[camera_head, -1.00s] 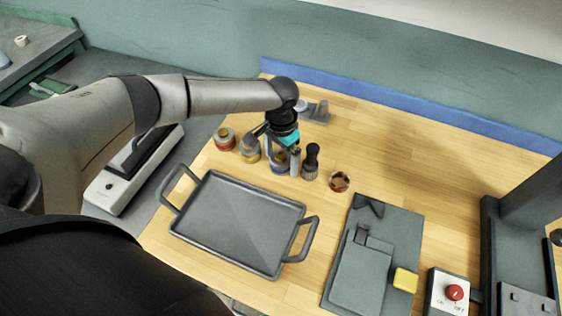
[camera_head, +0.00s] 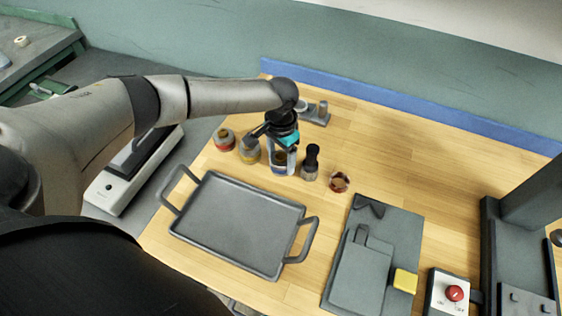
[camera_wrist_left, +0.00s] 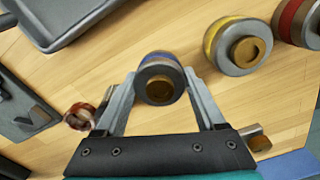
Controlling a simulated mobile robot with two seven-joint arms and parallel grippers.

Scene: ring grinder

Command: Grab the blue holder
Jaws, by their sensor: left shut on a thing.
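The blue holder (camera_head: 279,168) is a small grey cylinder with a blue band, standing in the row on the wooden table. In the left wrist view its blue band and brown round top (camera_wrist_left: 159,88) show between the two fingers. My left gripper (camera_head: 284,163) points down over it and is shut on it, one finger on each side; the gripper also shows in the left wrist view (camera_wrist_left: 160,80). The holder is partly hidden by the fingers in the head view. I cannot tell whether it is clear of the table. My right gripper is not in view.
A yellow-banded holder (camera_head: 249,154) and a red-banded holder (camera_head: 224,140) stand close on the left. A black-topped tool (camera_head: 311,161) and a brown ring piece (camera_head: 339,182) stand on the right. A grey tray (camera_head: 236,222) lies in front; a small grey stand (camera_head: 316,117) is behind.

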